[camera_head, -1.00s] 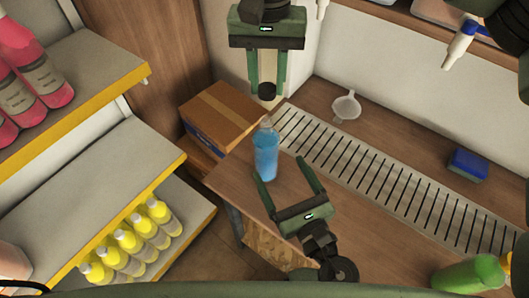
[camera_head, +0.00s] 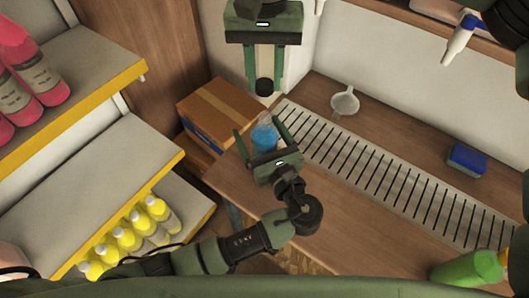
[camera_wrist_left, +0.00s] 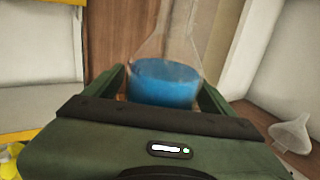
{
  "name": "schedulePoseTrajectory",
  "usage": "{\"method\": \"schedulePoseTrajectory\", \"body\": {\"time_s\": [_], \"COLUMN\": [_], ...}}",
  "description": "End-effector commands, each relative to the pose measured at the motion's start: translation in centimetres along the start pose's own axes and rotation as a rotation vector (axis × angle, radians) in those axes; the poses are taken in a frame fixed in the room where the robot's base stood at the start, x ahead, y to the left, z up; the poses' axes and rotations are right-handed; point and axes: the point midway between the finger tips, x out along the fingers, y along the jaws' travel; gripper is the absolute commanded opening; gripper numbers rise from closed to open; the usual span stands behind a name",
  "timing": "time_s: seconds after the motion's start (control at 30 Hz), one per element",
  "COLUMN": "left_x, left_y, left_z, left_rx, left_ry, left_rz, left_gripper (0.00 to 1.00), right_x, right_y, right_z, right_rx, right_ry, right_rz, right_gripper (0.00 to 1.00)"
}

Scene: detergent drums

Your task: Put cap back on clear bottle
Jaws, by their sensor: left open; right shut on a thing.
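The clear bottle (camera_head: 265,136) with blue liquid stands upright on the wooden counter, and no cap shows on it. It also shows in the left wrist view (camera_wrist_left: 165,82), between the fingers. My left gripper (camera_head: 257,133) is open, with one finger on each side of the bottle; I cannot tell whether they touch it. The gripper body hides the bottle's lower part in the head view. My right gripper (camera_head: 264,84) points down above and behind the bottle. It is shut on the dark cap (camera_head: 264,87), held apart from the bottle.
A cardboard box (camera_head: 219,113) stands behind left of the counter. A slotted drain grate (camera_head: 370,170) runs along the counter, with a white funnel (camera_head: 344,103) and blue sponge (camera_head: 467,159) beyond it. A green bottle (camera_head: 468,270) lies front right.

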Motion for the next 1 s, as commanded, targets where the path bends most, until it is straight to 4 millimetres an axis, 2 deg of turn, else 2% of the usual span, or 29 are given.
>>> {"method": "schedulePoseTrajectory", "body": {"time_s": [0.27, 0.37, 0.5, 0.6, 0.77, 1.0], "left_x": [0.1, 0.1, 0.1, 0.1, 0.1, 0.1], "left_y": [0.0, 0.0, 0.0, 0.0, 0.0, 0.0], "left_z": [0.0, 0.0, 0.0, 0.0, 0.0, 0.0], "left_rx": [0.000, 0.000, 0.000, 0.000, 0.000, 0.000], "left_ry": [0.000, 0.000, 0.000, 0.000, 0.000, 0.000], "left_rz": [0.001, 0.001, 0.001, 0.001, 0.001, 0.001], "left_gripper": [0.85, 0.62, 0.23, 0.00, 0.00, 0.00], "right_x": [0.0, 0.0, 0.0, 0.0, 0.3, 3.5], "right_y": [0.0, 0.0, 0.0, 0.0, 0.0, 0.0], "right_z": [0.0, 0.0, 0.0, 0.0, 0.0, 0.1], "right_rx": [0.000, 0.000, 0.000, 0.000, 0.000, -0.001], "right_ry": [0.000, 0.000, 0.000, 0.000, -0.001, -0.003], "right_rz": [0.000, 0.000, 0.000, 0.000, 0.001, 0.007], "right_gripper": [0.00, 0.00, 0.00, 0.00, 0.00, 0.00]}}
